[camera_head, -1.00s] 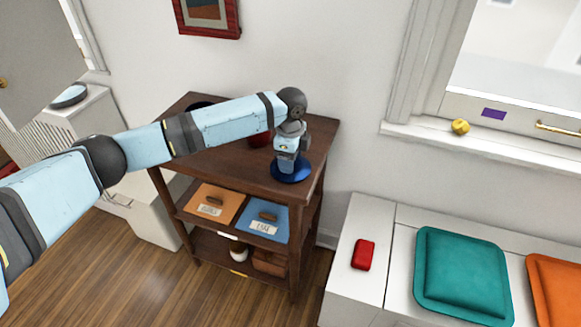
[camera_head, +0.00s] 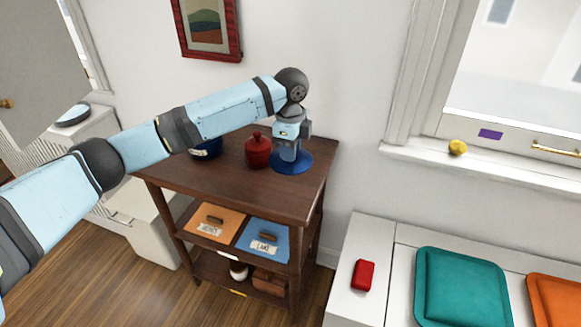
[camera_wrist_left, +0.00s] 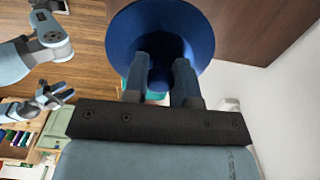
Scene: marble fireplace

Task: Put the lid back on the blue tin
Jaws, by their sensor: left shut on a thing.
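My left gripper (camera_head: 290,156) is shut on the knob of a round blue lid (camera_head: 301,165). The lid is level, over the right end of the dark wooden table, apart from the tin. The blue tin (camera_head: 207,152) stands further left on the table, partly hidden behind my left forearm. My right gripper (camera_wrist_left: 52,95) shows small at the left of the wrist view; whether it is open is unclear.
A red lidded pot (camera_head: 258,153) stands on the table (camera_head: 240,187) between tin and blue lid. A white bench with a red box (camera_head: 363,275) and teal cushion (camera_head: 460,285) is at right. The table's front is clear.

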